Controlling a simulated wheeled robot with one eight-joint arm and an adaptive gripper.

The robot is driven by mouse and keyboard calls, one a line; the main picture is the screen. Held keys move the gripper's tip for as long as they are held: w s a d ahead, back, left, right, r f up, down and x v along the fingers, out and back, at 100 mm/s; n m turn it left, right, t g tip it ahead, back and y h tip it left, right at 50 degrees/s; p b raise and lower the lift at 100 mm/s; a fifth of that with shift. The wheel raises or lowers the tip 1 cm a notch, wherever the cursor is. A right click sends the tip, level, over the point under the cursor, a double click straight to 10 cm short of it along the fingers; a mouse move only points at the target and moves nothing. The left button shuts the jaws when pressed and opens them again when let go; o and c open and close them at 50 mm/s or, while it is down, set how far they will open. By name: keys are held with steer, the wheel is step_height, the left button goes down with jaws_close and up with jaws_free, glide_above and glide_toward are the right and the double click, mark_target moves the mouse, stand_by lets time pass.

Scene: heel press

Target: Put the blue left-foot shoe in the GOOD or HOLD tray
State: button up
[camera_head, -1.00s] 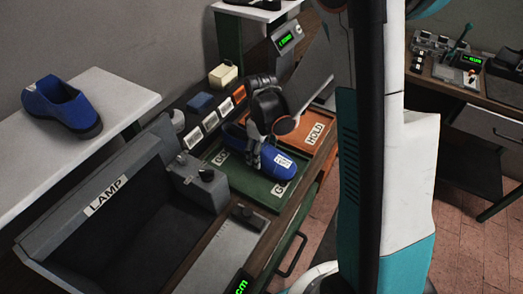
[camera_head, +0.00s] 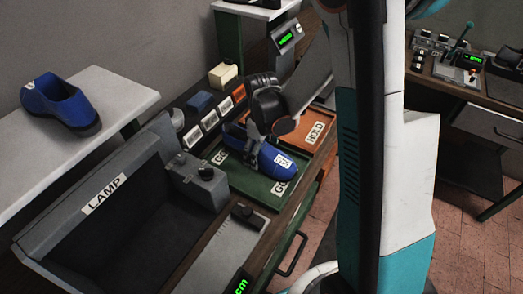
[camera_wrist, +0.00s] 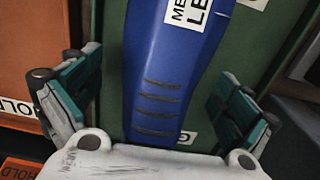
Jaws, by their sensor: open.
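The blue shoe (camera_head: 273,160) with a white label sits on the green tray (camera_head: 243,187), whose "GOOD" labels show only in part. In the wrist view the blue shoe (camera_wrist: 165,75) lies lengthwise between my fingers. My gripper (camera_head: 254,130) is over its rear part and hides some of it. My gripper (camera_wrist: 150,100) is open in the wrist view, with green floor showing between each finger and the shoe. The orange HOLD tray (camera_head: 317,127) is beside the green one, with no shoe seen in it.
Another blue shoe (camera_head: 58,100) stands on a white shelf (camera_head: 135,90) at left. Blue (camera_head: 200,102) and cream (camera_head: 223,75) blocks stand behind the trays. A second bench (camera_head: 480,90) is at right.

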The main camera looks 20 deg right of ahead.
steer(key=shift+r, duration=0.1)
step_height(320, 180, up, 12)
steer(key=shift+s+r, duration=0.1)
steer(key=s+a+r+m+t+b, duration=0.1)
steer(key=s+r+m+t, duration=0.2)
steer(key=s, duration=0.5)
steer(key=s+a+r+m+t, duration=0.2)
steer(key=s+r+m+t, duration=0.2)
steer(key=s, duration=0.4)
steer(key=shift+r+b, duration=0.35)
steer(key=shift+r, duration=0.15)
steer(key=shift+a, duration=0.1)
stand_by(0.6)
